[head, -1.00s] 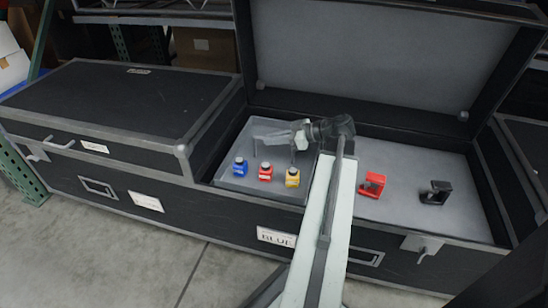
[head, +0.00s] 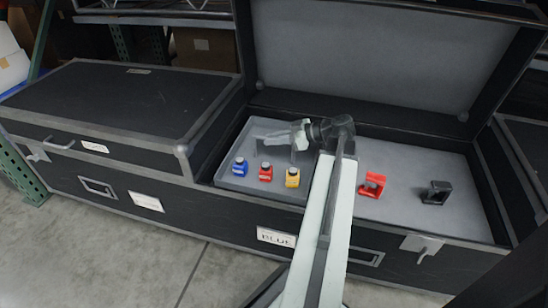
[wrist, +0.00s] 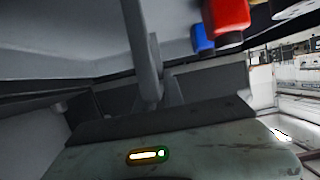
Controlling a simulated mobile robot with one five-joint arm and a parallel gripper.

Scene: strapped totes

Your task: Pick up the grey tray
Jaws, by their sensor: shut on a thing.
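The grey tray (head: 243,151) is in the left part of the open black case. A blue bottle (head: 240,168), a red bottle (head: 265,172) and a yellow bottle (head: 292,178) stand upright along its front side. My gripper (head: 276,143) reaches over the tray from the right, behind the bottles, and is shut on the tray. The exact grip is small and partly hidden by my arm. In the wrist view a grey finger (wrist: 146,55) shows, with the red bottle (wrist: 228,15) and part of the blue bottle (wrist: 202,40) at the top.
The case's lid (head: 360,55) stands open behind. A red object (head: 372,184) and a black object (head: 437,192) stand on the grey surface to the right, beyond my arm. A closed black case (head: 120,105) is at the left. The case's walls surround the tray closely.

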